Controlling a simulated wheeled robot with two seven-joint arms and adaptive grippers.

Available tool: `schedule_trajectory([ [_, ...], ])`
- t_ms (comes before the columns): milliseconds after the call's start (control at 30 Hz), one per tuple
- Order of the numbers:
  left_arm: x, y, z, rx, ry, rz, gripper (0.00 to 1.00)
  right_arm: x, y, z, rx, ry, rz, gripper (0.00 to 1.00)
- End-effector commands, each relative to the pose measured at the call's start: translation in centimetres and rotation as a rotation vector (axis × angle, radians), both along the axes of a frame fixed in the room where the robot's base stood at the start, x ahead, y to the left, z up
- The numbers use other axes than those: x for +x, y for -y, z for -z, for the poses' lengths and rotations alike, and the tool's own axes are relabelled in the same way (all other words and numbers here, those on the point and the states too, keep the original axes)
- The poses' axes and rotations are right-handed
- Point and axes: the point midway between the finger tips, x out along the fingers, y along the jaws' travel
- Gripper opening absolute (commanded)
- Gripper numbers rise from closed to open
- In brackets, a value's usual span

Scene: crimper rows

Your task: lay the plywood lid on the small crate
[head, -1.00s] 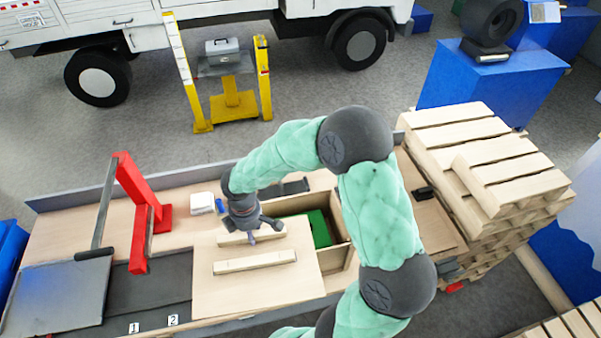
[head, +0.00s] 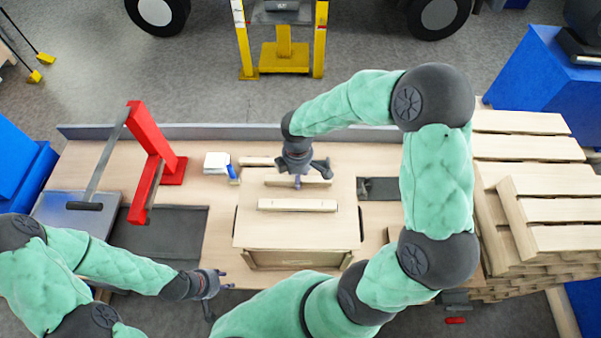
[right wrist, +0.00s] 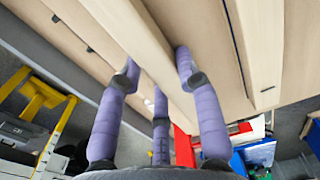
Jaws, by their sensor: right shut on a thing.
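The plywood lid (head: 262,230) is a pale flat panel with two battens on top. In the head view it lies over the small crate (head: 300,258), covering its opening. Only the crate's front wall shows below the lid's near edge. I cannot tell whether the lid rests on the rim or hangs just above it. My right gripper (head: 299,181) is shut on the lid's far batten (head: 322,183). In the right wrist view, its purple fingers (right wrist: 158,85) straddle a batten (right wrist: 150,50). My left gripper (head: 218,291) is open and empty at the bench's front edge.
A red lever tool (head: 152,150) and a dark mat (head: 170,232) are to the left on the bench. A white block (head: 216,162) and a blue item (head: 232,171) lie behind the lid. Stacked pallets (head: 530,190) stand at the right.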

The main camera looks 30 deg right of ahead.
Motion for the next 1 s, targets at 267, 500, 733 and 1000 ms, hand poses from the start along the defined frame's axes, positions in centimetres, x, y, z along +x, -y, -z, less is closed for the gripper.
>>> schedule_trajectory([
  [267, 0.0, 0.0, 2.2, 0.000, 0.000, 0.000, 0.40, 0.0, 0.0, 2.8, 0.000, 0.000, 0.002, 0.00],
  [500, 0.0, 0.0, 3.9, 0.000, 0.000, 0.000, 0.40, 0.1, 0.1, 5.0, -0.001, 0.001, 0.002, 0.00],
  [733, 0.0, 0.0, 4.6, 0.000, 0.000, 0.001, 0.40, 0.1, 0.0, 5.8, 0.000, 0.001, 0.002, 0.00],
  [1000, 0.0, 0.0, 4.5, 0.000, 0.000, 0.001, 0.40, 0.1, 0.0, 5.8, 0.000, 0.001, 0.002, 0.00],
])
